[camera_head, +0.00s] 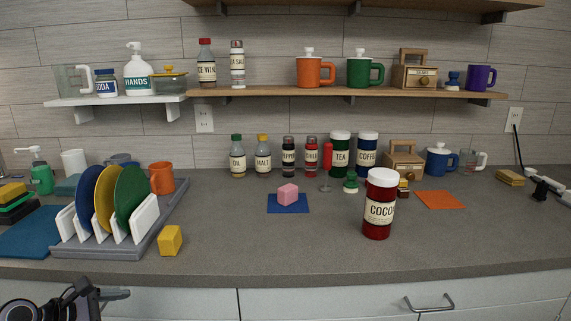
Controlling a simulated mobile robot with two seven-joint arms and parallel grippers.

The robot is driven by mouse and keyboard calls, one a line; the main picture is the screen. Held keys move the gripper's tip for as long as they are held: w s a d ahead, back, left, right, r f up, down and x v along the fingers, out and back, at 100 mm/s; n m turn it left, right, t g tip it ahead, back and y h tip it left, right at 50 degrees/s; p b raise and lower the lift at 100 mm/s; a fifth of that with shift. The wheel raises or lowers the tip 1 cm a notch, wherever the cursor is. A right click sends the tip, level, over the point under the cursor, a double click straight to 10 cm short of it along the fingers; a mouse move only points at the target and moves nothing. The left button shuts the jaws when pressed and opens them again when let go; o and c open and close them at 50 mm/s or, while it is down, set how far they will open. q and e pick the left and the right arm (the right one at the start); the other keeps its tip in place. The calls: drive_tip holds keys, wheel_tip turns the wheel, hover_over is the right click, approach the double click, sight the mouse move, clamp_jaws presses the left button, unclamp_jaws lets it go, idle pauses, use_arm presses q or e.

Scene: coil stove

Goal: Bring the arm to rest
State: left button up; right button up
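My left gripper (82,291) is low at the bottom left corner, in front of the cabinet and below the counter's front edge. Only its dark upper part shows. Its fingers are too small and overlapped to tell whether they are open or shut. No held object can be made out. My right gripper is not in view.
The grey counter (330,252) has clear room in its front middle. Near its front stand a red cocoa jar (379,214), a yellow block (170,240) and a dish rack (150,213) with plates. A drawer handle (430,308) sticks out below.

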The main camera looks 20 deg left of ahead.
use_arm(q)
drive_tip(key=s+d+f+m+g+y, duration=0.1)
drive_tip(key=s+d+f+m, duration=0.15)
drive_tip(key=f+m, duration=0.2)
drive_tip(key=s+d+f+m+y, duration=0.1)
drive_tip(key=s+d+f+m, duration=0.1)
drive_tip(key=d+f+m, duration=0.3)
drive_tip(key=s+d+f+m, duration=0.3)
drive_tip(key=s+d+m, duration=0.1)
drive_tip(key=d+m, duration=0.5)
drive_tip(key=s+d+f+m+t, duration=0.1)
drive_tip(key=s+d+f+m, duration=0.2)
drive_tip(key=s+d+m, duration=0.2)
drive_tip(key=d+m, duration=0.3)
drive_tip(key=d, duration=0.2)
drive_tip(key=shift+d+f+m, duration=0.2)
drive_tip(key=shift+m, duration=0.15)
